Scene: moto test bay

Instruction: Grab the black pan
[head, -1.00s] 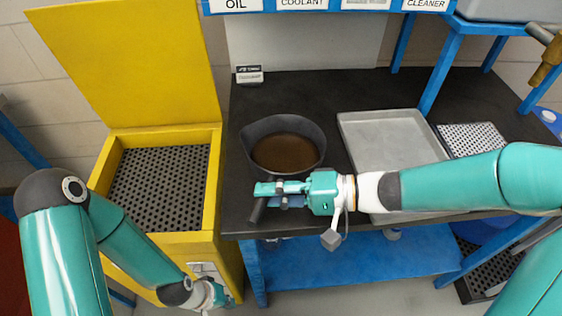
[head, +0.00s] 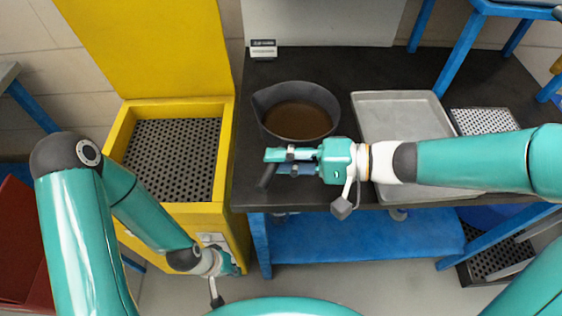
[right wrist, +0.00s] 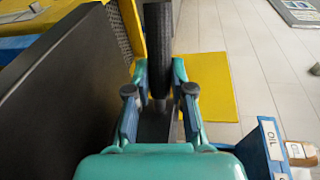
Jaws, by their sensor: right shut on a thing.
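The black pan (head: 301,125) rests on the dark bench top, with brown liquid in it. Its handle (head: 267,176) points toward the bench's front edge. My right gripper (head: 280,161) reaches in from the right over the front of the pan and is shut on the handle. In the right wrist view the handle (right wrist: 158,45) stands between the two fingers of my right gripper (right wrist: 157,95). My left gripper (head: 222,268) hangs low before the yellow cabinet, apart from the pan; its fingers are too small to read.
A grey metal tray (head: 398,103) lies right of the pan, partly under my right arm. A yellow cabinet (head: 228,165) with raised lid and perforated grid stands left of the bench. A small labelled block (head: 263,50) sits behind the pan. A blue lower shelf (head: 350,240) runs underneath.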

